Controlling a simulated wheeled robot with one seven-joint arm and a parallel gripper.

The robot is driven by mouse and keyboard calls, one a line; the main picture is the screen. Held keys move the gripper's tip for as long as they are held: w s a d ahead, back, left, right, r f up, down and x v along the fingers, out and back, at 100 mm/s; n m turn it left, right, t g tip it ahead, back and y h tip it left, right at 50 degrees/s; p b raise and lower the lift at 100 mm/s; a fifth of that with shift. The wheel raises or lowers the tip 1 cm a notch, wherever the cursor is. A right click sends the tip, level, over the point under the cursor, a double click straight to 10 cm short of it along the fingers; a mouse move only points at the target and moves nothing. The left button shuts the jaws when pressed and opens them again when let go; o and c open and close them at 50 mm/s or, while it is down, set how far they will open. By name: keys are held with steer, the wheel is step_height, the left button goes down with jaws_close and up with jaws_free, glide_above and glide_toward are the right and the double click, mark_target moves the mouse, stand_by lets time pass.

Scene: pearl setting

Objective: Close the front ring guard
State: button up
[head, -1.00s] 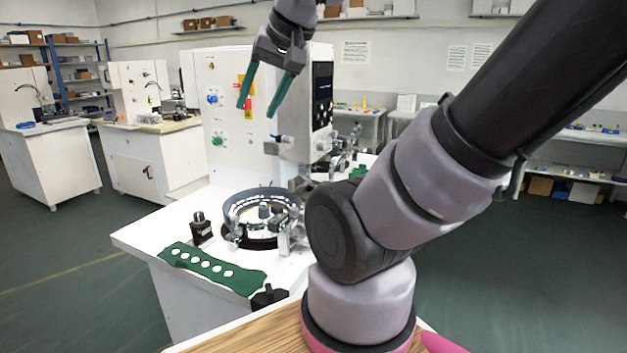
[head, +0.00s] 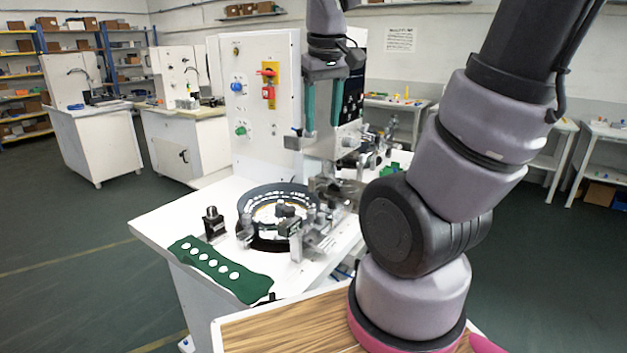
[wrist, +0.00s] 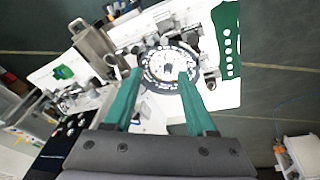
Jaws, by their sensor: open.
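A round station with a dark grey ring wall (head: 262,192) sits on the white bench. The wall stands around its back and sides, and metal fittings (head: 310,228) and a small post (head: 246,232) stand at its front. I cannot tell which piece is the front guard or how far it is open. In the wrist view the ring (wrist: 150,80) lies below and between my fingers. My gripper (head: 322,125) has two green fingers, spread apart and empty, pointing down above and behind the ring; it also shows in the wrist view (wrist: 160,74).
A white panel (head: 262,130) with coloured knobs stands behind the ring. A green strip with white discs (head: 222,268) lies at the bench's front left, near a small black device (head: 213,222). Metal fixtures (head: 372,155) crowd the bench's right side. Open floor lies left of the bench.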

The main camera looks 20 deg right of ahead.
steer(key=w+d+f+n+g+h, duration=0.2)
steer(key=w+f+n+g+h, duration=0.1)
steer(key=w+f+n+h, duration=0.6)
steer(key=n+t+h, duration=0.3)
steer(key=n+t, duration=0.2)
steer(key=n, duration=0.7)
glide_toward(309, 179)
steer(key=x, duration=1.1)
steer(key=shift+w+f, duration=0.1)
jaws_close()
